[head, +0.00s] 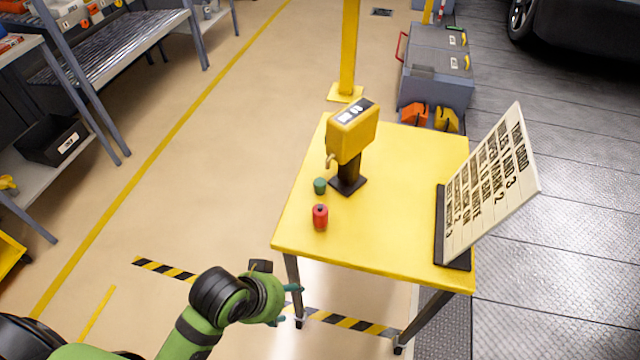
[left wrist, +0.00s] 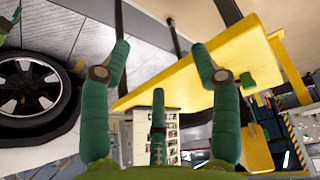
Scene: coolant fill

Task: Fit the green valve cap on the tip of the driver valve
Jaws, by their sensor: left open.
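The small green valve cap (head: 320,186) stands on the yellow table (head: 375,245), near its left edge, just in front of a yellow box-shaped device. A small green piece (left wrist: 247,80) beside the yellow surface in the left wrist view looks like the same cap. My left gripper (head: 288,305) is open and empty, low in front of the table's near left corner and apart from the cap. Its spread green fingers also show in the left wrist view (left wrist: 160,70). A car wheel (left wrist: 35,85) shows there at left; I cannot make out a valve tip.
A red cylinder (head: 320,217) stands near the cap. The yellow device (head: 353,130) on a black stand is behind them. A tilted sign (head: 495,180) stands on the table's right side. A grey toolbox (head: 436,70) is behind. The floor left of the table is clear.

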